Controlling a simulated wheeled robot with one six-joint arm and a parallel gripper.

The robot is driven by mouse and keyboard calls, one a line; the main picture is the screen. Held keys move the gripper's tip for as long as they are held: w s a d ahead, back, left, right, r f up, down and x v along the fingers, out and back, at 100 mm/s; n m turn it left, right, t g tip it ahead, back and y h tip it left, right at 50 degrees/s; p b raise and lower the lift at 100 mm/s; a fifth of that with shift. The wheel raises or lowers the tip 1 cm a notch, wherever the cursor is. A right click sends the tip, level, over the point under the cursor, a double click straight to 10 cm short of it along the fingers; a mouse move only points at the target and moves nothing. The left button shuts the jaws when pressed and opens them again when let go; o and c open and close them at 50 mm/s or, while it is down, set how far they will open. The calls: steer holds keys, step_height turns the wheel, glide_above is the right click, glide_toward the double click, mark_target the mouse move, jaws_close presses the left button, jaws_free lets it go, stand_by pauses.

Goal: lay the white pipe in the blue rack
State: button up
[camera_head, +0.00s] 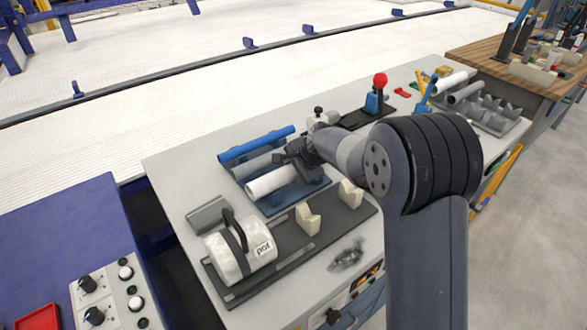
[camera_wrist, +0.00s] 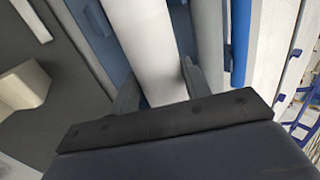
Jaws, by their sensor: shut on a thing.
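The white pipe (camera_head: 271,182) lies level at the blue rack (camera_head: 312,191) on the workbench. My gripper (camera_head: 296,166) is shut on it near its right part in the head view. In the wrist view the white pipe (camera_wrist: 146,48) runs between my two fingers (camera_wrist: 157,92), with blue rack surface (camera_wrist: 95,22) on its left. A grey pipe (camera_head: 250,165) and a blue pipe (camera_head: 257,144) lie beside it at the rack's far side. I cannot tell whether the white pipe touches the rack, and my gripper hides its far end.
A dark tray with cream V-blocks (camera_head: 308,219) and a white roll (camera_head: 240,252) stands in front of the rack. A red-knobbed lever (camera_head: 379,82) stands behind. More pipes (camera_head: 452,82) lie in a grey rack (camera_head: 497,112) at the back right.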

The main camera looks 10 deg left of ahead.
mark_target(290, 165)
steer(key=o, duration=1.1)
steer(key=v, duration=1.1)
steer(key=shift+w+f, duration=0.1)
steer(key=shift+f, duration=0.05)
steer(key=x, duration=1)
steer(key=shift+a+f, duration=0.15)
step_height(290, 165, up, 3)
steer(key=p, duration=0.2)
steer(key=shift+p, duration=0.3)
steer(key=shift+w+r+p, duration=0.1)
steer(key=shift+r+p, duration=0.3)
steer(key=shift+r, duration=0.2)
steer(key=shift+f, duration=0.1)
